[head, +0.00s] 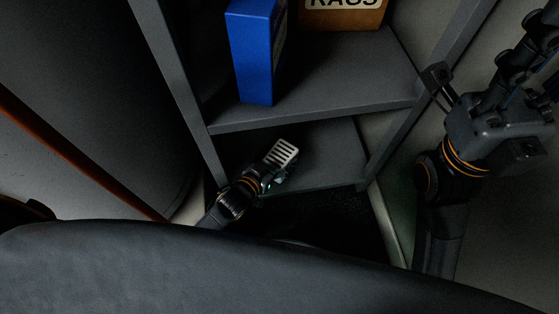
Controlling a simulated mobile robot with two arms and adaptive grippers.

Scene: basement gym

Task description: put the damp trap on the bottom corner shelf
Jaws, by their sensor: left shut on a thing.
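The damp trap (283,151) is a small pale block with dark slots across its top. My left gripper (272,175) is shut on its near end. It holds the trap tilted, over the left part of the grey bottom corner shelf (335,160). I cannot tell whether the trap touches the shelf; its underside is hidden. My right gripper (475,75) is empty, with its fingers spread apart, to the right of the shelf unit.
The shelf above (345,85) holds a blue box (256,50) and a brown box labelled RAGS (342,14). Grey uprights flank the opening. A large dark cylinder (105,90) stands to the left. The right part of the bottom shelf is bare.

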